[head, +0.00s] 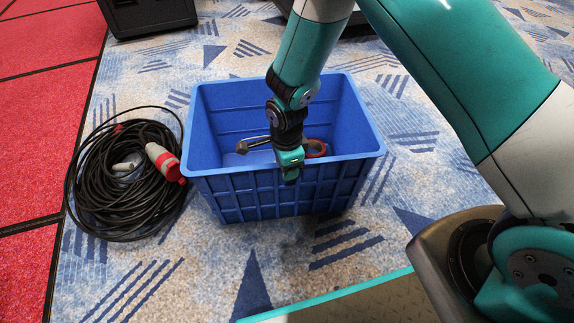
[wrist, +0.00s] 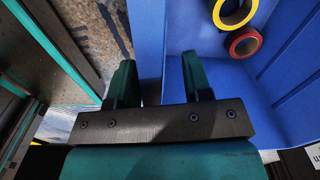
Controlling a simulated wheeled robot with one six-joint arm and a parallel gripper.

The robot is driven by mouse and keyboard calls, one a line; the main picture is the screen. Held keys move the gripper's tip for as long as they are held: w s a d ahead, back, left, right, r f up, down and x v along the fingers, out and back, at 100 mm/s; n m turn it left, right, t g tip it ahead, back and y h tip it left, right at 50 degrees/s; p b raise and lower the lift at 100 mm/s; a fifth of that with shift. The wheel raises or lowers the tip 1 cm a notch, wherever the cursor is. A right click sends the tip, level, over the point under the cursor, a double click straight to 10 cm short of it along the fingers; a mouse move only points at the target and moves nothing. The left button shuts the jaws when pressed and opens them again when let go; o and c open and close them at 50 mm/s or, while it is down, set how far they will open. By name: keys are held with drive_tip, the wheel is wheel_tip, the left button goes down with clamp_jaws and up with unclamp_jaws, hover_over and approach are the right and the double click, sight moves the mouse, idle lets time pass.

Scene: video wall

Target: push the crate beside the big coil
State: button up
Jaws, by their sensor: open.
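The blue crate (head: 225,189) stands upright on the carpet in the middle of the head view. The big coil (head: 95,205) of black cable, with a red and white plug (head: 163,160), lies just left of it; plug and crate look very close, and I cannot tell whether they touch. My gripper (head: 290,176) is at the crate's near wall. In the wrist view my gripper (wrist: 157,75) is open. The crate's wall (wrist: 146,45) shows between the fingers, one over the outside, one over the inside. Contact is not clear.
Inside the crate lie a yellow tape roll (wrist: 232,26), a red tape roll (wrist: 233,50) and a dark-handled tool (head: 244,147). Red flooring (head: 40,100) lies at far left. A black case (head: 148,15) stands behind. Carpet right of the crate is clear.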

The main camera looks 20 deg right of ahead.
wheel_tip(320, 180, up, 16)
drive_tip(key=p, duration=0.6)
drive_tip(key=shift+r+p, duration=0.15)
drive_tip(key=shift+p, duration=0.15)
drive_tip(key=s+r+n+y, duration=0.1)
drive_tip(key=s+r+n, duration=0.3)
drive_tip(key=r+n, duration=0.3)
drive_tip(key=s+r+n+y, duration=0.1)
drive_tip(key=s+r+n, duration=0.3)
drive_tip(key=r, duration=0.4)
drive_tip(key=s+d+r+n+y, duration=0.2)
drive_tip(key=s+d+r+n, duration=0.1)
drive_tip(key=s+r+n, duration=0.8)
wheel_tip(320, 180, up, 35)
drive_tip(key=s+n+p, duration=0.1)
drive_tip(key=n+p, duration=0.1)
drive_tip(key=p, duration=3.5)
drive_tip(key=shift+s+a+p, duration=0.25)
drive_tip(key=shift+s+p, duration=0.15)
drive_tip(key=shift+r, duration=0.1)
